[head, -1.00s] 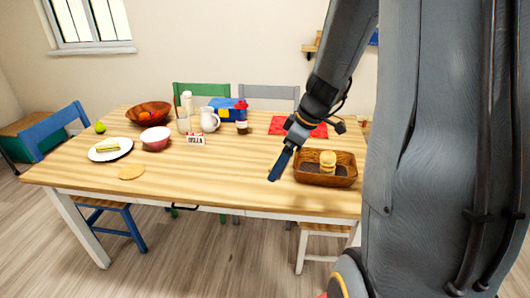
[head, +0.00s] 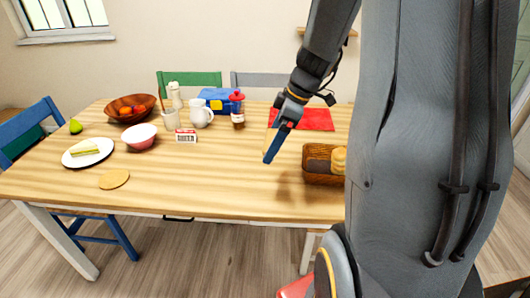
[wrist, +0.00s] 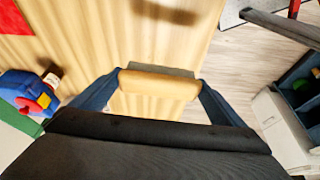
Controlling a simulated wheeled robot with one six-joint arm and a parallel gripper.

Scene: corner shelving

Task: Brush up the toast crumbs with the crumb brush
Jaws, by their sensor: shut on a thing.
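My gripper (head: 274,148) is above the wooden table (head: 215,180), left of the wicker basket, with its blue fingers pointing down. In the wrist view, my gripper (wrist: 155,90) is shut on the crumb brush (wrist: 155,84). The brush shows a pale wooden handle across the fingers and a grey edge behind it. In the head view the brush is mostly hidden by the fingers. I cannot make out toast crumbs in either view.
A wicker basket (head: 316,178) with round biscuits stands right of my gripper. A red mat (head: 305,120), jar (head: 238,112) and blue lunchbox (head: 216,97) lie behind.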

